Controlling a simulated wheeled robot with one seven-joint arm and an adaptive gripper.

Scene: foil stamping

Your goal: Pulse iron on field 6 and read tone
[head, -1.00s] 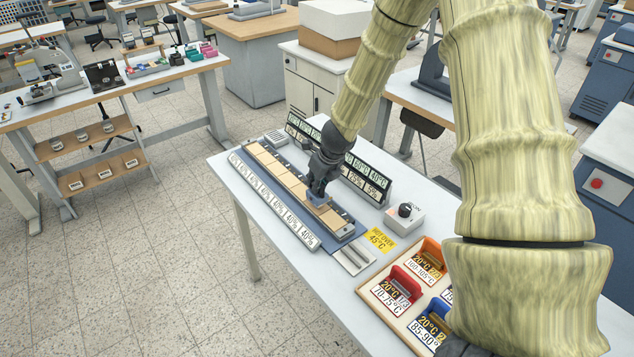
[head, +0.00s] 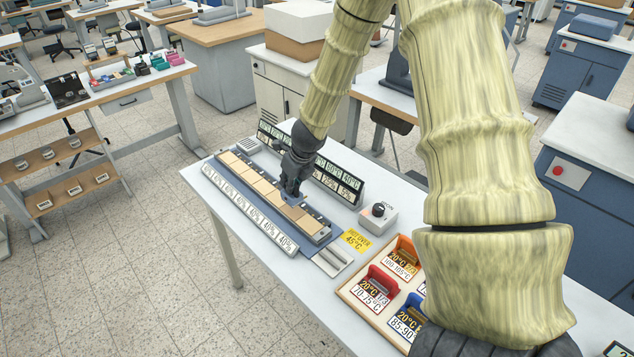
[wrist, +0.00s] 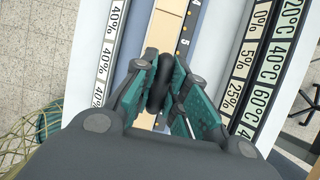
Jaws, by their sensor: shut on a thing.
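My gripper (head: 291,188) is over the right-hand half of a row of tan fields (head: 258,183) on a dark bed. In the wrist view its teal fingers (wrist: 160,88) are shut on a dark rounded handle (wrist: 159,84), seemingly the iron's. The iron's lower part is hidden by the fingers, and I cannot tell whether it touches a field. The field under it is covered, so its number cannot be read. A strip of percent labels (head: 256,217) lies along the near side. A dark rack of temperature and percent cards (head: 345,183) stands along the far side.
Right of the bed are a white box with a black knob (head: 378,210), a yellow 45°C note (head: 356,239) and a grey pad (head: 332,261). A wooden tray (head: 347,291) holds orange, red and blue items. The rack stands close to my gripper.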

